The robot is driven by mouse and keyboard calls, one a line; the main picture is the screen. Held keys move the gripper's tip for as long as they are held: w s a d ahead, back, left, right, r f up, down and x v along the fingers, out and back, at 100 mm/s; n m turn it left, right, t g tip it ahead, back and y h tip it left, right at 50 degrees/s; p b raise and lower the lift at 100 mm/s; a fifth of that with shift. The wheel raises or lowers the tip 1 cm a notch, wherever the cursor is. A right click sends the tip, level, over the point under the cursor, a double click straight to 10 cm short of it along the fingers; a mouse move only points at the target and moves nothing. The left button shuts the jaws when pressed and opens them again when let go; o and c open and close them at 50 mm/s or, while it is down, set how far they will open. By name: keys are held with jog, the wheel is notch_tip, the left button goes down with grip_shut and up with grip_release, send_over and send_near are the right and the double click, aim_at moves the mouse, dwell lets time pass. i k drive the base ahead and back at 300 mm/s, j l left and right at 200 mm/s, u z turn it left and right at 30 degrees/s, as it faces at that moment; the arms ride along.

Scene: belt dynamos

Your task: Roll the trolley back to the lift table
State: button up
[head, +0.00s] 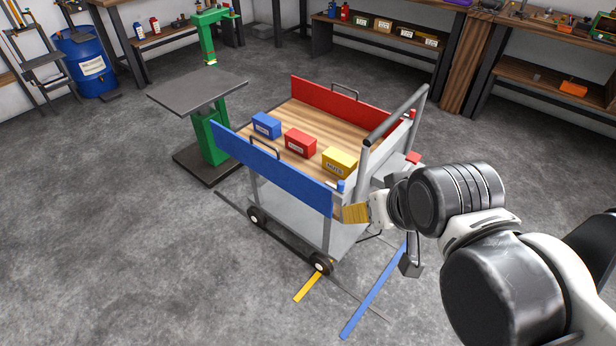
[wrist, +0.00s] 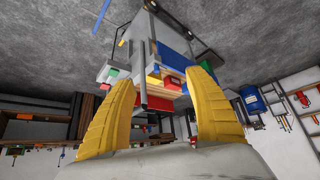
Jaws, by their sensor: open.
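The trolley (head: 318,240) stands mid-floor with a wooden top, a raised red side panel (head: 340,101), a blue side panel (head: 270,168) and a grey push handle (head: 396,115) at its right end. Blue, red and yellow boxes (head: 300,142) sit on top. The lift table (head: 197,92), a grey plate on a green column, stands just left of the trolley. My gripper (head: 357,213) is beside the trolley's handle end, low near the blue panel's corner. In the wrist view, its yellow fingers (wrist: 163,80) are apart; a grey handle bar (wrist: 143,75) appears between them, contact unclear.
A blue tape strip (head: 375,290) and a short yellow strip (head: 308,287) mark the floor in front of the trolley. A blue barrel (head: 88,62) stands at the back left. Workbenches (head: 385,40) line the back wall. The floor at left and front is clear.

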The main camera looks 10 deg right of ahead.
aim_at(377, 157)
jog(key=i+l+z, duration=0.25)
jog(key=i, duration=0.15)
jog(key=i+l+z, duration=0.2)
jog(key=i, duration=0.25)
